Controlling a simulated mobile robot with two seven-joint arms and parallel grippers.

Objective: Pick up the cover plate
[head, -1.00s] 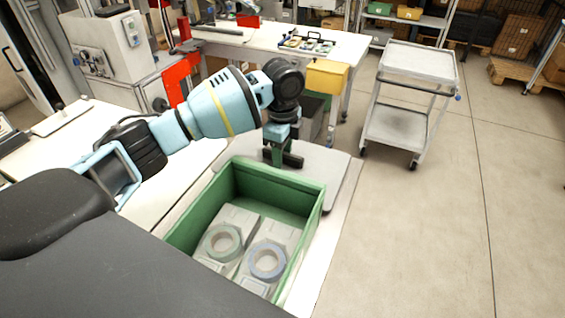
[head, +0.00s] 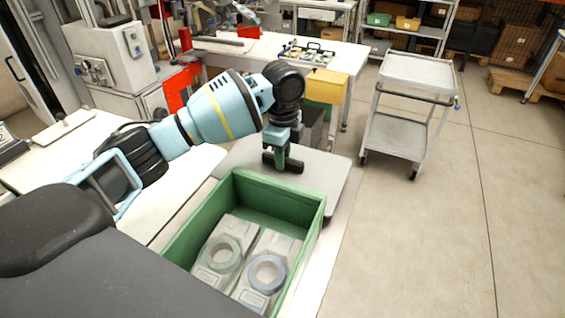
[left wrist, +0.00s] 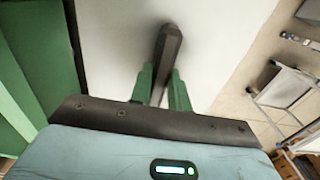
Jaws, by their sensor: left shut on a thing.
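The cover plate (head: 328,178) is a flat pale grey sheet with rounded corners and a dark bar handle (head: 268,158). It is just behind the green crate (head: 317,222) in the head view. My left gripper (head: 283,152) points down over the plate, its green fingers shut on the handle. In the left wrist view the plate (left wrist: 120,45) fills the middle, and the dark handle (left wrist: 169,48) runs between the fingertips (left wrist: 160,88). I cannot tell whether the plate touches the table or is slightly raised. My right gripper is out of view.
The crate holds a green tape reel (head: 222,254) and a blue tape reel (head: 266,272) on grey holders. A white worktable (head: 200,165) lies under my left arm. A grey trolley (head: 417,72) stands to the right, with open floor around it.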

